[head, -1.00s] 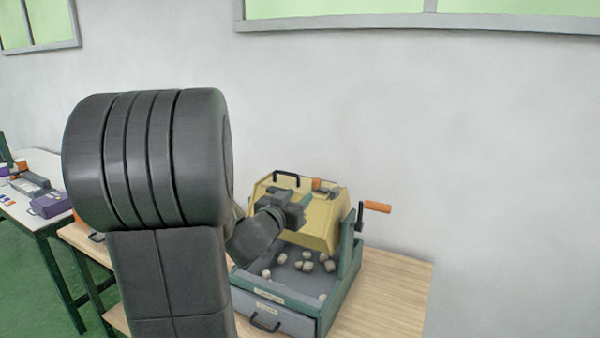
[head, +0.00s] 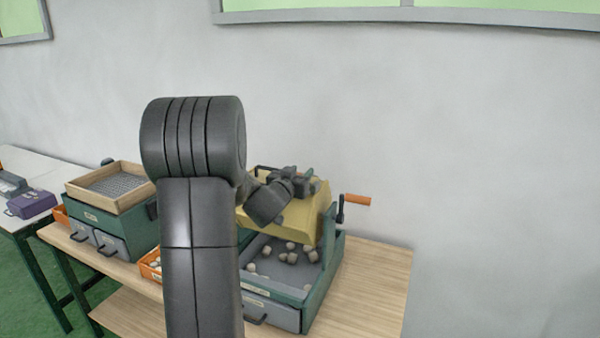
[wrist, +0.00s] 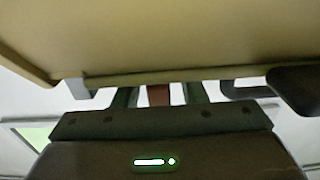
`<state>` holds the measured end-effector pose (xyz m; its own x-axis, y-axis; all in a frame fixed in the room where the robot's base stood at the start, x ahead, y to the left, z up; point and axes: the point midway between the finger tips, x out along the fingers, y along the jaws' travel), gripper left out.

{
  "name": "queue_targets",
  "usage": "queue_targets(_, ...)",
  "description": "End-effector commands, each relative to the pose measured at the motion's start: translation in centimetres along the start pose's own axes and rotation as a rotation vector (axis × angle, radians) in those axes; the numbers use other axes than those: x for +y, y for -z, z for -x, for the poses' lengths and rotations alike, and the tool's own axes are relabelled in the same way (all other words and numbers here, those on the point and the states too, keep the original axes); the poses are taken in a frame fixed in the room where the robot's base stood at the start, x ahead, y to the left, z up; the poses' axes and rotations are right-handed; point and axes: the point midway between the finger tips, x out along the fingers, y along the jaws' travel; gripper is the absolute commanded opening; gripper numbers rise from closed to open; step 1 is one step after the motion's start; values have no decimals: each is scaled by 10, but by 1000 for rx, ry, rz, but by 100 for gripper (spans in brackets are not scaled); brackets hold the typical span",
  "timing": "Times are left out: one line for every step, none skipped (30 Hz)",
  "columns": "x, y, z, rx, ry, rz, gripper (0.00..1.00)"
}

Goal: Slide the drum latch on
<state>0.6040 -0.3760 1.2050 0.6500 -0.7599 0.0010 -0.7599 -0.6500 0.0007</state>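The yellow drum (head: 300,222) sits in a green frame, with an orange crank handle (head: 357,200) on its right. My gripper (head: 308,184) is at the top of the drum in the head view and mostly hides the latch area there. In the wrist view the drum's tan wall (wrist: 160,35) fills the top. Below its edge, a reddish-brown piece (wrist: 158,95), probably the latch's knob, shows between my two fingers (wrist: 160,100). The fingers stand apart, with a light gap on each side of the piece. Contact with it cannot be seen.
A dark drum handle (wrist: 245,92) is right of the fingers. A tray (head: 268,262) with several pale lumps lies below the drum, above a grey drawer (head: 270,311). A wooden-framed sieve (head: 112,190) stands on the left. The table's right side (head: 375,285) is clear.

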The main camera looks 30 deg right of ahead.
Motion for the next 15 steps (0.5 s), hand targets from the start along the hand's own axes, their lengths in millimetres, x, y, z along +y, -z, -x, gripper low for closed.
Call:
queue_targets(0, 0, 0, 0, 0, 0, 38)
queue_targets(0, 0, 0, 0, 0, 0, 38)
queue_targets(0, 0, 0, 0, 0, 0, 38)
queue_targets(0, 0, 0, 0, 0, 0, 38)
queue_targets(0, 0, 0, 0, 0, 0, 38)
queue_targets(0, 0, 0, 0, 0, 0, 38)
queue_targets(0, 0, 0, 0, 0, 0, 34)
queue_targets(0, 0, 0, 0, 0, 0, 28)
queue_targets(0, 0, 0, 0, 0, 0, 20)
queue_targets(0, 0, 0, 0, 0, 0, 15)
queue_targets(0, 0, 0, 0, 0, 0, 9)
queue_targets(0, 0, 0, 0, 0, 0, 1)
queue_targets(0, 0, 0, -1, 0, 0, 0)
queue_targets(0, 0, 0, -1, 0, 0, 0)
queue_targets(0, 0, 0, -1, 0, 0, 0)
